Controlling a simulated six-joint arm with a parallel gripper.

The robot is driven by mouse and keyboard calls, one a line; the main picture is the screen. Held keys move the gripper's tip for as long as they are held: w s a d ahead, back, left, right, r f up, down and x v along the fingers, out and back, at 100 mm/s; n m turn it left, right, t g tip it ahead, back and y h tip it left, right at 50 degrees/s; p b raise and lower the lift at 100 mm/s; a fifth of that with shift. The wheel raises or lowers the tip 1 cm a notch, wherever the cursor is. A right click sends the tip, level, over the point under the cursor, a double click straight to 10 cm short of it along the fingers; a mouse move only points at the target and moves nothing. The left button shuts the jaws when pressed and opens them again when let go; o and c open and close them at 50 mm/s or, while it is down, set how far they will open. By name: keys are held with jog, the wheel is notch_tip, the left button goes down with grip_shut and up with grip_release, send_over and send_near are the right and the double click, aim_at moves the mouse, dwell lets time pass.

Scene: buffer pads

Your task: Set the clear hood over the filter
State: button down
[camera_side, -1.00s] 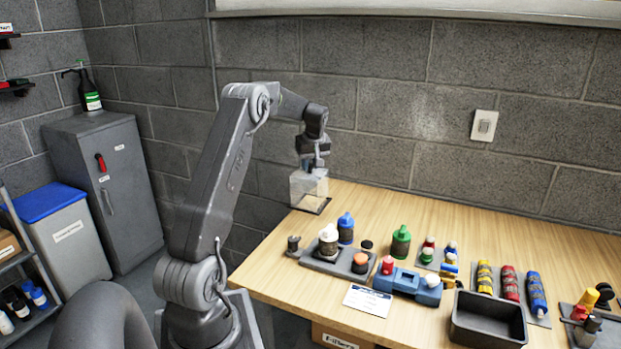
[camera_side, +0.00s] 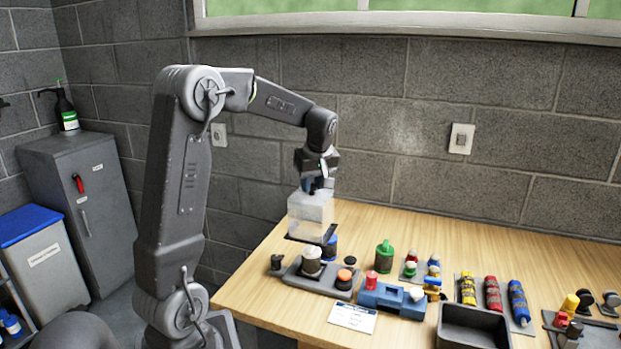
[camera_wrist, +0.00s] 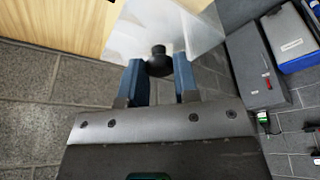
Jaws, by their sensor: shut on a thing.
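The clear hood (camera_side: 310,213) is a see-through box with a dark lower edge. In the wrist view the hood (camera_wrist: 160,30) has a black round knob (camera_wrist: 158,62) on top. My gripper (camera_side: 318,184) is above the hood, and its blue fingers (camera_wrist: 158,72) are shut on the knob. The hood looks upright, near the table's back left, its lower edge partly in front of a blue bottle (camera_side: 331,249). Its height above the table is hard to tell. I cannot tell which item is the filter; a grey holder (camera_side: 318,283) near the hood bears a white-topped bottle (camera_side: 311,262) and an orange-topped round piece (camera_side: 344,276).
The block wall (camera_side: 250,165) is close behind. The table (camera_side: 420,225) is clear along the back right.

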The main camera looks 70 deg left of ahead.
aim_at(318, 201)
jog(key=shift+f, duration=6.8)
jog(key=c, duration=0.8)
grip_release()
jog(key=v, duration=1.3)
jog(key=shift+r, duration=0.15)
jog(key=shift+d+r, duration=0.3)
jog(key=s+d+r+m+t+h, duration=0.1)
jog(key=s+d+m+t, duration=0.1)
jog(key=s+d+m, duration=0.3)
jog(key=s+d+r+m+t+h, duration=0.1)
jog(key=s+d+m, duration=0.4)
jog(key=d, duration=0.7)
jog(key=s+d+r+m+t+h, duration=0.1)
jog(key=s+d+m+t, duration=0.1)
jog(key=s+d+m, duration=0.3)
jog(key=shift+d+r+m+t, duration=0.15)
jog(key=shift+d+m, duration=0.6)
jog(key=shift+d, duration=0.1)
jog(key=shift+d+r+m+t, duration=0.15)
jog(key=shift+d+r+m, duration=0.05)
jog(key=shift+d+m, duration=0.6)
